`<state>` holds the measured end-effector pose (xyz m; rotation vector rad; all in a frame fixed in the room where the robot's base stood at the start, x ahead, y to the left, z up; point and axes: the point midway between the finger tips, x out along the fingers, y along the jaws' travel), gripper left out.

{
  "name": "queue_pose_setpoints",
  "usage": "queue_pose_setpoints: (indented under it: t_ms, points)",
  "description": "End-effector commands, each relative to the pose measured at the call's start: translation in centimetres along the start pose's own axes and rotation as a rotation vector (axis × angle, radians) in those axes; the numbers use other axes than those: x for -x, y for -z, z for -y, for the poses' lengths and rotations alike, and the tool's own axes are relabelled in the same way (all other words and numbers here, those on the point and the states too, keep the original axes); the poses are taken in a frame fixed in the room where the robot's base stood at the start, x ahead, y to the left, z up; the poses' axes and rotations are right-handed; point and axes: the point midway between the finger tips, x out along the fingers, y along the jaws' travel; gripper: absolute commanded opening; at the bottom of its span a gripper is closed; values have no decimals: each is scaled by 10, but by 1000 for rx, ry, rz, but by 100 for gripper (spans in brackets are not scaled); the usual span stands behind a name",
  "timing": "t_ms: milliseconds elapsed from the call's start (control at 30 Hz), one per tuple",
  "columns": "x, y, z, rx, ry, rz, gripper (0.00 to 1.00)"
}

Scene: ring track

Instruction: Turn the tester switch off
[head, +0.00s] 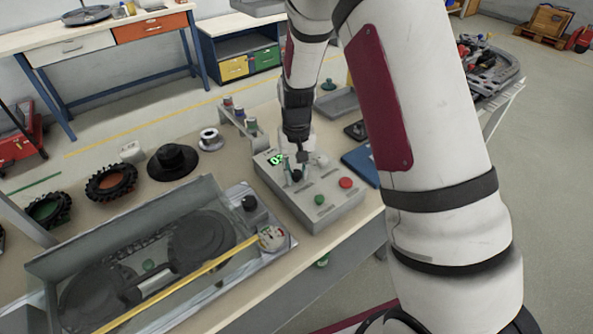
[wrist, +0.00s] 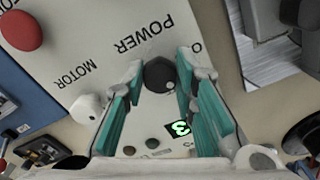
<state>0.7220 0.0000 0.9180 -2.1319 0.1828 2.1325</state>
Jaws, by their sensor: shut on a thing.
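The tester (head: 335,208) is a grey box on the bench, with a lit green display (head: 276,158), a green button (head: 320,200) and a red button (head: 346,183). Its black switch knob (wrist: 158,76) stands beside the word POWER in the wrist view. My gripper (head: 295,170) is over the box's left part. In the wrist view, the teal fingers of my gripper (wrist: 161,80) are on both sides of the knob, shut on it. The fingers partly cover the panel, and the knob's pointer direction cannot be made out. The display (wrist: 179,129) is lit there too.
A light knob (wrist: 87,107) marked MOTOR is close to my finger. A clear-walled case with a yellow bar (head: 185,281) stands left of the tester. A blue folder-like item (head: 362,165) lies to its right. Tyres (head: 111,181) and a black hub (head: 173,161) lie further left.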

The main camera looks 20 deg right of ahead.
Motion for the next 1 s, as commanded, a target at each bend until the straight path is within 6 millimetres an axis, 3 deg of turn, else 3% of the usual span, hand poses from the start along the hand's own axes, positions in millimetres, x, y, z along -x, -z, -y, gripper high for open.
queue_pose_setpoints:
  t_ms: [500,1000]
  points:
    - [0,0,1,-443,0,1,0]
    - [0,0,1,-621,1,0,0]
